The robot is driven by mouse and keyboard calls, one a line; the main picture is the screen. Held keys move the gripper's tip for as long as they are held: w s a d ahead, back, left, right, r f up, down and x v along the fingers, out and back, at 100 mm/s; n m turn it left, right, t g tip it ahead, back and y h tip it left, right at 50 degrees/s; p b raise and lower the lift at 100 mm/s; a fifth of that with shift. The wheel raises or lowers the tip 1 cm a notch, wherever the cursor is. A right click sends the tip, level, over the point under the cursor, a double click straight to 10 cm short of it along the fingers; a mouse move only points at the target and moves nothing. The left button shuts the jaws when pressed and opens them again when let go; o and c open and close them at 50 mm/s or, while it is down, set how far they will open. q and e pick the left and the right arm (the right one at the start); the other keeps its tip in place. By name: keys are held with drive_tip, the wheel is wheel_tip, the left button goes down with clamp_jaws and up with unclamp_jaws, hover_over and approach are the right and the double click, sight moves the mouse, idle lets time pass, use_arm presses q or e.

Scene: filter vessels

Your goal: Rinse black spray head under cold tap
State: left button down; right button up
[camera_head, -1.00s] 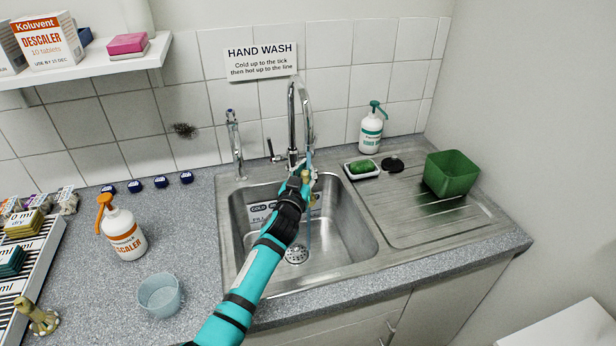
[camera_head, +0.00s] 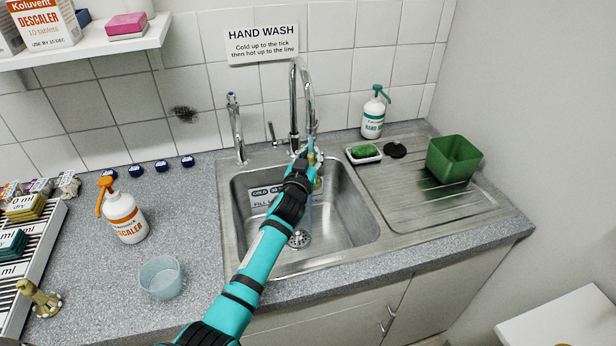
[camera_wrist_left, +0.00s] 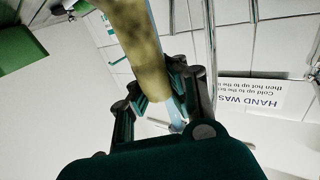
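My left gripper (camera_head: 308,163) is over the sink (camera_head: 346,226), just under the spout of the tall curved tap (camera_head: 309,95). In the left wrist view, a mottled olive-yellow cylindrical piece (camera_wrist_left: 138,50) sits between its fingers, which appear closed on it. No black surface shows on this piece, so I cannot tell whether it is the black spray head. A pale blue stream of water (camera_head: 309,212) runs down past the gripper into the basin. My right gripper is not in view.
A slimmer tap (camera_head: 236,128) stands left of the tall one. A green tub (camera_head: 453,160), a sponge dish (camera_head: 364,154) and a soap bottle (camera_head: 373,113) are on the right. A descaler bottle (camera_head: 124,218), a pale cup (camera_head: 160,278) and a brassy fitting (camera_head: 38,298) stand left.

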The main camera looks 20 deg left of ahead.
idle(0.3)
use_arm(q)
drive_tip(key=shift+s+a+p, duration=0.3)
drive_tip(key=shift+a+p, duration=0.1)
drive_tip(key=shift+a, duration=0.1)
drive_tip(key=shift+w+d+b, duration=0.35)
drive_tip(key=shift+d+b, duration=0.05)
drive_tip(key=shift+d, duration=0.15)
drive_tip(key=shift+s+a, duration=0.15)
drive_tip(key=shift+a, duration=0.05)
drive_tip(key=shift+s+a+p, duration=0.2)
drive_tip(key=shift+a+p, duration=0.15)
drive_tip(key=shift+p, duration=0.05)
